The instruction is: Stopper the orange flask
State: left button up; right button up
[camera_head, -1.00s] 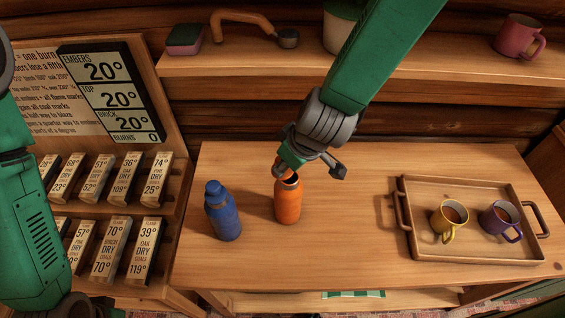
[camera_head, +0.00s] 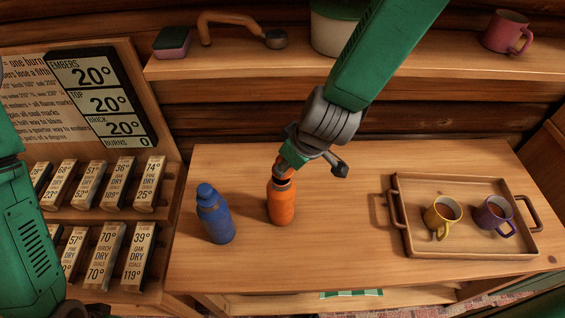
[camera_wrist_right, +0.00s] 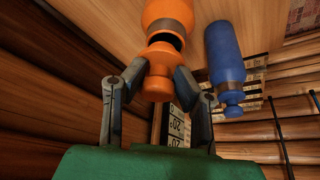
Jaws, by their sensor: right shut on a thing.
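The orange flask (camera_head: 281,204) stands upright on the wooden table, left of its middle. My right gripper (camera_head: 283,172) is just above the flask's mouth, shut on an orange stopper. The right wrist view shows the stopper (camera_wrist_right: 157,84) between the two fingers (camera_wrist_right: 156,88), close to the mouth of the orange flask (camera_wrist_right: 167,14). A dark gap shows between part of the stopper and the flask's rim. In the head view the fingers largely hide the stopper.
A blue flask (camera_head: 216,218) with a blue top stands close left of the orange one; it also shows in the wrist view (camera_wrist_right: 224,55). A tray (camera_head: 465,250) with yellow (camera_head: 437,219) and purple (camera_head: 490,216) mugs sits right. The table between is clear.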

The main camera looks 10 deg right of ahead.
jog(key=shift+d+f, duration=0.25)
jog(key=shift+a+f+b, duration=0.4)
jog(key=shift+a+f, duration=0.05)
jog(key=shift+a, duration=0.1)
pick_arm(q)
jog(key=shift+d+f+b, duration=0.25)
jog(key=shift+f+b, duration=0.15)
jog(key=shift+f, duration=0.3)
pick_arm(e)
jog(key=shift+d+f, duration=0.45)
jog(key=shift+f, duration=0.2)
jog(key=o, duration=1)
jog(key=shift+a, duration=0.1)
pick_arm(q)
jog(key=shift+a+f, duration=0.1)
jog(key=shift+a, duration=0.15)
pick_arm(e)
jog(key=shift+a, duration=0.2)
pick_arm(q)
jog(key=shift+s, duration=0.15)
pick_arm(e)
jog(key=v, duration=1.1)
jog(key=shift+s+r, duration=0.15)
jog(key=shift+r, duration=0.25)
